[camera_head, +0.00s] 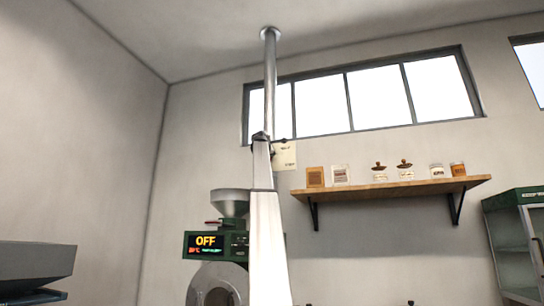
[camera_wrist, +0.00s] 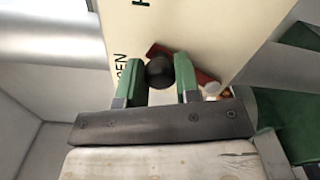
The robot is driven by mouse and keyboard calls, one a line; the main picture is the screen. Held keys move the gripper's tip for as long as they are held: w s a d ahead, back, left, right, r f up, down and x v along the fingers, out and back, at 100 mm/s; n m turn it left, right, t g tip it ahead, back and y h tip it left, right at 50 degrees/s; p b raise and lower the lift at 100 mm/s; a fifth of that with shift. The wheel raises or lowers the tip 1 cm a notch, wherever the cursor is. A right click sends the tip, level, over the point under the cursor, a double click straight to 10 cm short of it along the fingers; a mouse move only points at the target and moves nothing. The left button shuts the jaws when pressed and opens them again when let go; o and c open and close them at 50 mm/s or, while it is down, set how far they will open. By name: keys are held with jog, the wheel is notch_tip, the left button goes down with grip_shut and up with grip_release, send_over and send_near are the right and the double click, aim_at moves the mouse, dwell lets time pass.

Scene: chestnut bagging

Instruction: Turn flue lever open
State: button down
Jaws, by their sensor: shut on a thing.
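The flue lever shows in the wrist view as a dark round knob (camera_wrist: 159,71) with a reddish bar behind it. My gripper (camera_wrist: 160,78) has its two green fingers shut on the knob, one on each side. Behind it is a cream plate (camera_wrist: 210,25) with dark lettering; "EN" can be read at its left edge, the rest is partly hidden. In the head view the plate (camera_head: 285,157) hangs beside the metal flue pipe (camera_head: 270,80). My white arm reaches up in front of the pipe, and the lever is mostly hidden there.
A green roaster (camera_head: 215,245) with a hopper and a display reading "OFF" stands below left. A wooden shelf (camera_head: 390,188) with several jars is on the wall to the right, under a window (camera_head: 380,95). A green cabinet (camera_head: 515,240) stands at far right.

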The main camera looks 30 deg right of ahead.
jog(key=shift+w+a+r+n, duration=0.15)
jog(key=shift+w+a+n, duration=0.3)
jog(key=shift+n, duration=0.4)
jog(key=shift+w+a+r+n, duration=0.1)
jog(key=shift+w+a+n, duration=0.35)
jog(key=shift+n, duration=0.45)
jog(key=shift+w+a+r+n, duration=0.15)
jog(key=shift+w+a+n, duration=0.2)
jog(key=shift+w+n, duration=0.35)
jog(key=shift+s+n, duration=0.1)
jog(key=shift+n, duration=0.15)
jog(key=c, duration=0.8)
grip_release()
jog(key=shift+a, duration=0.15)
